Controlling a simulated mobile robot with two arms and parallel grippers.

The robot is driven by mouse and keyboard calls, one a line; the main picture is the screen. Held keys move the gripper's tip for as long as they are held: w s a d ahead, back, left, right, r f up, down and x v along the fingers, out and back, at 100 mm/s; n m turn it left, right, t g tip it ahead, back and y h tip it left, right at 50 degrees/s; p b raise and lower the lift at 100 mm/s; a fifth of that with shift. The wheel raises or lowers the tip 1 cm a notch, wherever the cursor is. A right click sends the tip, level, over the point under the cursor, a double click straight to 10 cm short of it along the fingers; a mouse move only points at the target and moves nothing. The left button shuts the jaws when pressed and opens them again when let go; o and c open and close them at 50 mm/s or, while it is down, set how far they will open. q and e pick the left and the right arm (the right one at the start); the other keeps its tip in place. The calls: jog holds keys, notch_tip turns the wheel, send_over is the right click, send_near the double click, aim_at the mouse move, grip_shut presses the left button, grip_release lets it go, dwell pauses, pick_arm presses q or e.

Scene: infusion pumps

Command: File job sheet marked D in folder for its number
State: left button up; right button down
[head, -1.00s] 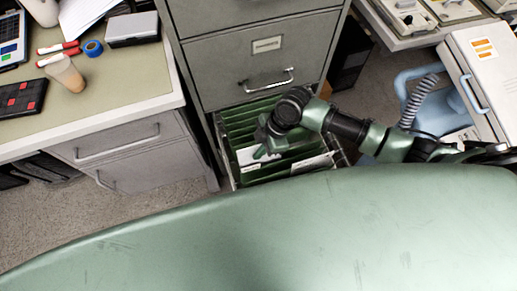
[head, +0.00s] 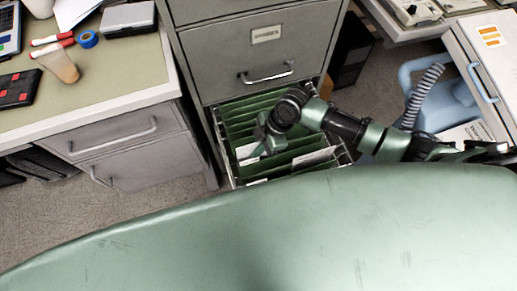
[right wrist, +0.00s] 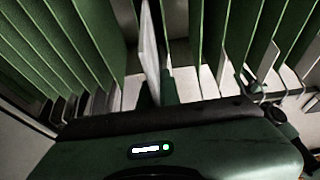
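A white sheet (right wrist: 150,45) shows nearly edge-on between the fingers of my right gripper (right wrist: 158,90) in the right wrist view. The gripper is shut on it, and the sheet stands among green hanging folders (right wrist: 215,40). In the head view the open file drawer (head: 226,172) holds the green folders. There my right gripper (head: 260,146) is down at the drawer, and part of the white sheet (head: 247,152) shows beside it. No mark on the sheet can be read. Folder numbers are too small to read. My left gripper is out of view.
The grey cabinet (head: 220,60) rises behind the drawer. A desk (head: 120,75) stands at left with a cup (head: 62,68) and a black tray (head: 18,90). Another white paper (head: 314,158) shows at the drawer's right.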

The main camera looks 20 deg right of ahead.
jog(key=shift+s+d+f, duration=0.1)
jog(key=shift+s+f, duration=0.65)
jog(key=shift+f, duration=0.25)
jog(key=c, duration=1.6)
grip_release()
jog(key=shift+o, duration=0.2)
jog(key=v, duration=0.3)
jog(key=w+v, duration=0.1)
jog(key=v, duration=0.2)
jog(key=a+v, duration=0.1)
jog(key=v, duration=0.2)
jog(key=shift+w+d+r, duration=0.1)
jog(key=shift+w+r, duration=0.25)
jog(key=shift+r, duration=0.05)
